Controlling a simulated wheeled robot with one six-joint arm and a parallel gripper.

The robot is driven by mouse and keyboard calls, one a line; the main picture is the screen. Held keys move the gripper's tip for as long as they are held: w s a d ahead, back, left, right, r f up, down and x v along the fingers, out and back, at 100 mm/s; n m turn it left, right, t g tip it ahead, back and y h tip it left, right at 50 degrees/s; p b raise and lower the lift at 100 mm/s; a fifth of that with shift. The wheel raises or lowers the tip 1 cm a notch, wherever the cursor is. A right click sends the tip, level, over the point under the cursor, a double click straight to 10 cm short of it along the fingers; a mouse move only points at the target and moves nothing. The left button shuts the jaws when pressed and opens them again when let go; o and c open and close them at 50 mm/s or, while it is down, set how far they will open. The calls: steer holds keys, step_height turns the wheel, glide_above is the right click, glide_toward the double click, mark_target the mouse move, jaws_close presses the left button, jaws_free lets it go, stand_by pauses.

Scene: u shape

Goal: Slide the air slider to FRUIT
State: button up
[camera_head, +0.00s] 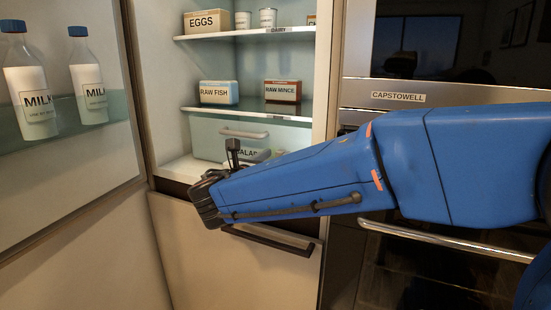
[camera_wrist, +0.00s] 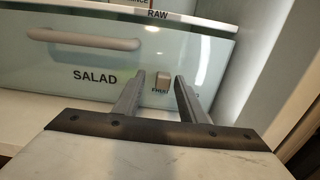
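The air slider (camera_wrist: 162,79) is a small beige knob on the front of the pale salad drawer (camera_wrist: 55,75), right of the word SALAD. Small lettering below it is partly hidden by my fingers; I cannot read it fully. My gripper (camera_wrist: 157,82) is open, its two dark fingers on either side of the knob in the picture. I cannot tell whether either finger touches it. In the head view, my gripper (camera_head: 231,150) reaches in front of the salad drawer (camera_head: 206,147), and the arm hides the slider.
The drawer has a horizontal handle (camera_wrist: 83,39) at upper left. A shelf (camera_head: 249,107) above holds boxes of raw fish (camera_head: 219,92) and raw mince (camera_head: 283,92). The open fridge door (camera_head: 68,190) with milk bottles is at left. A lower front with a dark handle (camera_head: 272,242) lies below my gripper.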

steer(key=v, duration=1.7)
steer(key=shift+s, duration=0.2)
steer(key=shift+a, duration=0.1)
